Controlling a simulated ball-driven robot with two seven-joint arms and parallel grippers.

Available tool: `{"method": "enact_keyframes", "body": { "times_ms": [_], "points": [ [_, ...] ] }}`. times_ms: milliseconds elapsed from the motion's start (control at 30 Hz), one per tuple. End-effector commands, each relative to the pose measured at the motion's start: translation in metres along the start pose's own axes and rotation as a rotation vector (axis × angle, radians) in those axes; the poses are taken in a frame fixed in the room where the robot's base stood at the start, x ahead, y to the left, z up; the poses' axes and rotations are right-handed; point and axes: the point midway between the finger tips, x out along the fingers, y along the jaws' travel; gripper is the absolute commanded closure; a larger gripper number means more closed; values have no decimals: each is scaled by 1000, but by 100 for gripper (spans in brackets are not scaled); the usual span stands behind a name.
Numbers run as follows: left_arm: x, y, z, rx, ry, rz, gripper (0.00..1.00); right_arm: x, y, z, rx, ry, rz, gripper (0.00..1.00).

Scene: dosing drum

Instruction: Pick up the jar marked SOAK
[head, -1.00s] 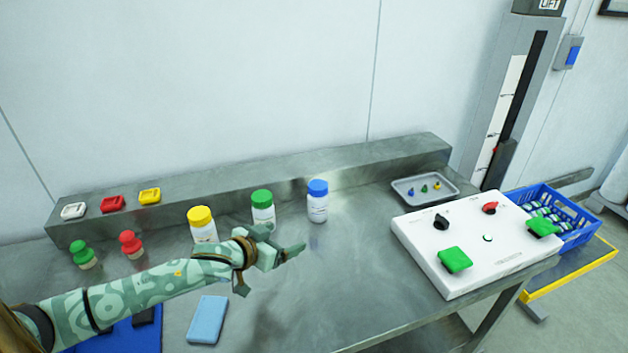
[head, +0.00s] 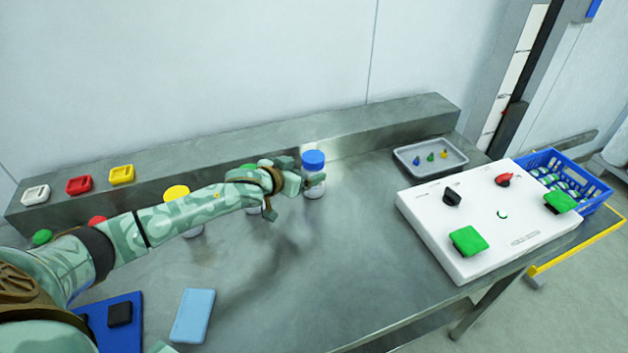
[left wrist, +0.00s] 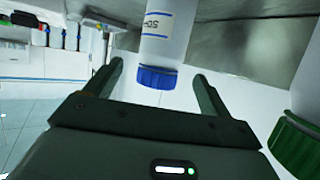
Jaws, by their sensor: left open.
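The jar with the blue lid (head: 313,160) stands upright on the steel bench, a white bottle with a label. In the left wrist view this jar (left wrist: 166,40) shows upside down, its label only partly legible, seemingly starting with "SO". My left gripper (head: 303,174) is open at the jar, and one finger crosses in front of its body. In the left wrist view the jar lies between the two open fingers (left wrist: 158,72), with gaps on both sides. The green-lidded jar (left wrist: 296,145) is close beside the gripper and is mostly hidden behind my arm in the head view.
A yellow-lidded jar (head: 177,193) stands left, partly behind my arm. A grey tray (head: 430,157) and a white control box (head: 480,215) with green pads are to the right. A light blue block (head: 193,315) lies in front. The bench right of the jar is clear.

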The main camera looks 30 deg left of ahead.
Motion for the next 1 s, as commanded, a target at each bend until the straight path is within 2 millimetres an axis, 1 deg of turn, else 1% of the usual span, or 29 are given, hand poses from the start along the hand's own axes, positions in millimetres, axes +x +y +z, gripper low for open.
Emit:
{"method": "enact_keyframes", "body": {
  "times_ms": [167,300,400,500,667,700,767,800,867,1000],
  "points": [
    [16,0,-2,1,2,0,17,7,0,0,1,1,-1,100],
    [39,-2,-3,1,0,-1,17,17,-3,2,2,-4,-5,100],
    [52,-1,-3,0,0,1,17,22,-6,2,3,-6,-9,100],
    [56,-1,-4,0,0,0,17,23,-8,2,5,-5,-11,100],
    [55,-1,-5,0,0,0,17,22,-8,1,5,-4,-12,100],
    [55,-1,-5,0,0,0,23,22,-8,1,5,-4,-12,100],
    [55,-1,-5,0,0,0,40,22,-8,1,5,-4,-11,100],
    [55,-1,-5,0,0,0,51,22,-8,1,5,-4,-11,100],
    [55,-1,-5,0,0,0,66,22,-8,1,5,-4,-11,100],
    [55,-1,-5,0,0,0,66,22,-7,2,4,-5,-9,100]
  ]
}}
